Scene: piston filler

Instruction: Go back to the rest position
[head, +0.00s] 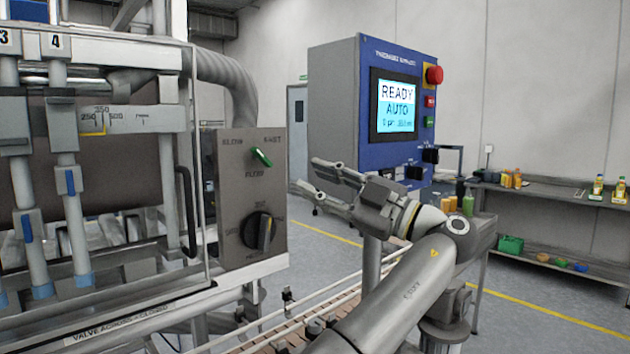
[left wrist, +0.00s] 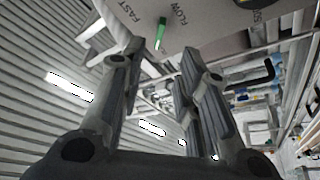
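My left gripper (head: 304,174) is open and empty, its two fingers apart and pointing left toward the grey control box (head: 231,205). A visible gap separates the fingertips from the box in the head view. The box carries a green lever switch (head: 261,157), marked SLOW, FAST and FLOW, above a black rotary knob (head: 262,233). In the left wrist view my open gripper (left wrist: 162,50) has nothing between its fingers, and the green lever (left wrist: 160,33) shows beyond them. My right gripper is in neither view.
The piston filler frame (head: 188,60) stands at left. A blue cabinet (head: 335,110) with a READY AUTO screen (head: 397,106) and red stop button (head: 434,75) stands behind my gripper. A conveyor (head: 335,308) runs below. A bench (head: 550,193) with bottles is at right.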

